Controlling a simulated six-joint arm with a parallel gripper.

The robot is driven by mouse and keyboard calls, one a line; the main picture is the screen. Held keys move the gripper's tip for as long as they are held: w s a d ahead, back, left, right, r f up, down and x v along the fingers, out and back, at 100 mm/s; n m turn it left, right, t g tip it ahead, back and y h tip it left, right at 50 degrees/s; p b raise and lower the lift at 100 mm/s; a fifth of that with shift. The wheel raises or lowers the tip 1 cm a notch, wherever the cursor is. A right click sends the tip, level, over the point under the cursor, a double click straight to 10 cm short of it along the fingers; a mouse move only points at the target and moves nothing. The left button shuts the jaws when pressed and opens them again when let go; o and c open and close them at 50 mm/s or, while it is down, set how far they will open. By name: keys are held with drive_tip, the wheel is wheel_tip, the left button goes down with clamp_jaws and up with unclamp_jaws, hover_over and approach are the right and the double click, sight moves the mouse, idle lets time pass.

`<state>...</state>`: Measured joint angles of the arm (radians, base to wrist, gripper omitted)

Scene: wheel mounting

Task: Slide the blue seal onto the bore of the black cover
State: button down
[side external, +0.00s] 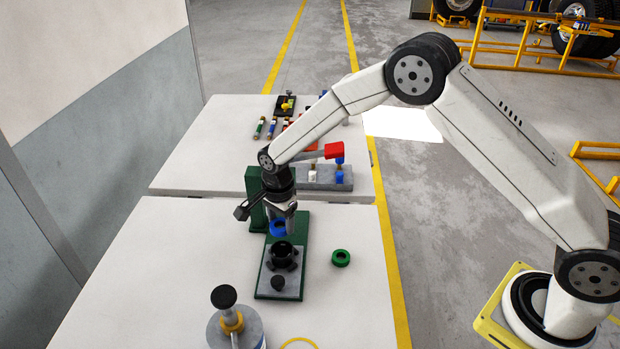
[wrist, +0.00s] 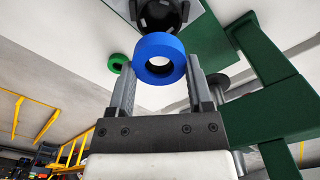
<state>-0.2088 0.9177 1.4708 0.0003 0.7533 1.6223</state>
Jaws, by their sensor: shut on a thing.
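The blue seal (wrist: 159,47) is a thick ring. My gripper (wrist: 160,75) is shut on it, one finger on each side, and its hole faces the wrist camera. In the side external view my gripper (side external: 281,222) holds the blue seal (side external: 278,228) above the green fixture base, just behind the black cover. The black cover (side external: 284,252) sits on a grey plate of that base with its round bore facing up. In the wrist view the black cover (wrist: 163,12) is partly cut off at the top, beyond the seal. Seal and cover appear apart.
A green ring (side external: 341,258) lies on the white table right of the green base (side external: 301,240). A green post (side external: 256,197) stands close behind my gripper. A grey container with a black knob (side external: 226,310) is at the front. The table's right side is mostly clear.

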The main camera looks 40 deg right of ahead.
sight(283, 242)
drive_tip(key=shift+f, duration=0.15)
drive_tip(key=shift+f, duration=2.75)
drive_tip(key=shift+f, duration=0.9)
idle(0.5)
unclamp_jaws()
drive_tip(key=shift+s, duration=0.1)
drive_tip(key=shift+r, duration=0.1)
drive_tip(key=shift+r, duration=3.9)
